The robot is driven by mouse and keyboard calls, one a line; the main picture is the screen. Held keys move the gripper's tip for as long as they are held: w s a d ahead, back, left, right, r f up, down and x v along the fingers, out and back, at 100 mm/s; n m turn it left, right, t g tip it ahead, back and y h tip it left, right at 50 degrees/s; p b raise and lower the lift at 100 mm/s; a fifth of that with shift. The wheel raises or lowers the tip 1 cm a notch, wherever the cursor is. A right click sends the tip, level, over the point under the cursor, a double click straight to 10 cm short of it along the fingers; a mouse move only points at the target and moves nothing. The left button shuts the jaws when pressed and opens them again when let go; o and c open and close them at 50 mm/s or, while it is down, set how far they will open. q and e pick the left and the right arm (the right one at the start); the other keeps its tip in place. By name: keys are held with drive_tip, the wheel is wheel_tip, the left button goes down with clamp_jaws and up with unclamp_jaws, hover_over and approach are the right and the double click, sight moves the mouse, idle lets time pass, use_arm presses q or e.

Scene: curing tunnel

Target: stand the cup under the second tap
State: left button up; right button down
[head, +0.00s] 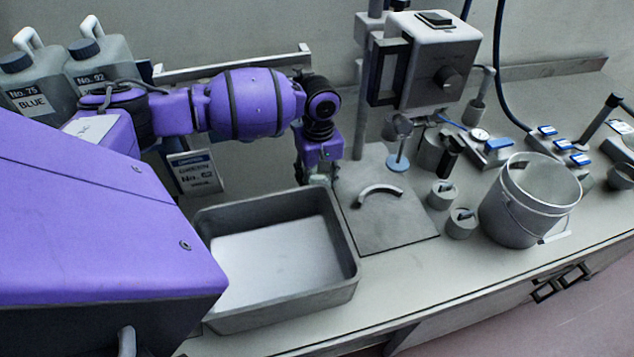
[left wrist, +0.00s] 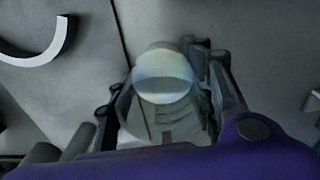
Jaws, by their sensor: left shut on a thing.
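My left gripper (head: 318,172) points down just behind the grey tray and left of the flat square plate. In the left wrist view its fingers (left wrist: 164,95) are shut on a pale, see-through cup (left wrist: 163,78), whose round rim faces the camera. In the head view only a small pale part of the cup (head: 323,180) shows below the gripper; whether it touches the bench cannot be told. Several blue-handled taps (head: 547,131) stand in a row at the back right, away from the gripper. Which one is second is unclear. My right gripper is not in view.
A grey tray (head: 345,278) stands in front of the gripper. The square plate (head: 400,232) bears a curved grey piece (head: 380,192). A metal bucket (head: 513,217), small weights (head: 460,224) and a boxy press (head: 437,60) stand right. Labelled jugs (head: 98,62) stand back left.

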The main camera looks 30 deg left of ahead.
use_arm(q)
drive_tip(key=shift+r, duration=0.25)
drive_tip(key=shift+r, duration=0.8)
wheel_tip(320, 180, up, 16)
drive_tip(key=p, duration=0.1)
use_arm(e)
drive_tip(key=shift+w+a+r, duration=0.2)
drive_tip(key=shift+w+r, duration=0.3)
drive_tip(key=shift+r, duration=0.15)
use_arm(q)
drive_tip(key=shift+f, duration=0.1)
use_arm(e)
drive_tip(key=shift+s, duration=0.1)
